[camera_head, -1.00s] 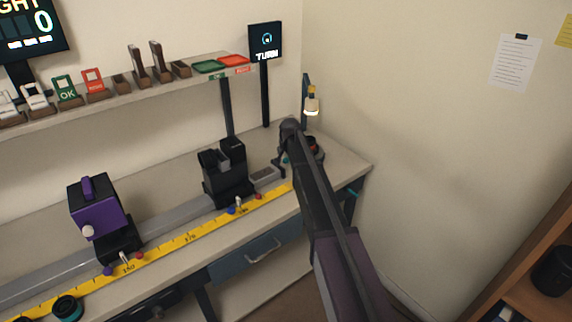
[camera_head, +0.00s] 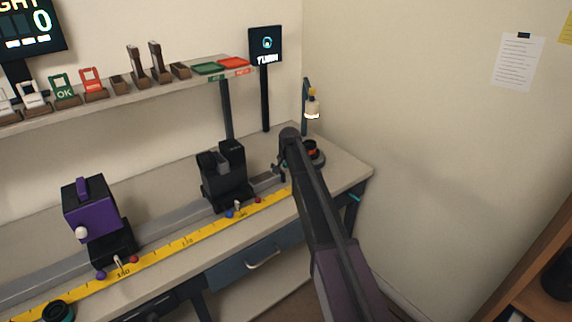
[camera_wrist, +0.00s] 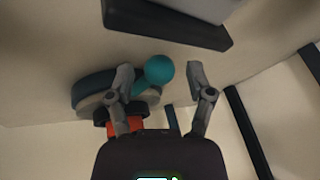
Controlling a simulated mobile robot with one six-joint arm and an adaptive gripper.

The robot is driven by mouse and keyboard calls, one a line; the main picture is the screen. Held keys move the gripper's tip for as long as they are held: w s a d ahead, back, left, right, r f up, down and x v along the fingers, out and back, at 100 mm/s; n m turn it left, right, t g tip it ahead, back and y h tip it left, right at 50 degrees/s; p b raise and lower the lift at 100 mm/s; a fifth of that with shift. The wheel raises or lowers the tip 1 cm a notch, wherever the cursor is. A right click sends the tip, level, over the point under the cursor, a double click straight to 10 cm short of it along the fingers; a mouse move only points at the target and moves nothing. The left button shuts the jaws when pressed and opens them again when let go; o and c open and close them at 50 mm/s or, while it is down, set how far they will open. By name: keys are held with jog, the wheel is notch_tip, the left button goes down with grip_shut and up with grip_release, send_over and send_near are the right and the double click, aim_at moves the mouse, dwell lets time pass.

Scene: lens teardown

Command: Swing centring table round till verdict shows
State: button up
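The centring table (camera_head: 318,160) is a dark round base at the right end of the bench, partly hidden behind my arm, with a red-orange part on top. In the wrist view its dark and grey disc (camera_wrist: 92,92) lies left of my fingers. A teal ball knob (camera_wrist: 159,69) on a short teal arm shows between my fingertips, with gaps visible on both sides. My gripper (camera_wrist: 162,80) is open around or just above the knob; I cannot tell its depth. The small screen (camera_head: 266,44) shows a ring icon and "TURN"; no verdict is on it.
A lamp on a post (camera_head: 311,105) stands behind the centring table. A black holder (camera_head: 225,180) and a purple unit (camera_head: 90,210) sit on the rail at left. A yellow scale (camera_head: 185,243) runs along the bench front. A shelf with red and green trays is above.

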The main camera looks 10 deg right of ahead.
grip_shut()
jog(key=shift+s+a, duration=0.1)
jog(key=shift+a, duration=0.1)
jog(key=shift+d, duration=0.25)
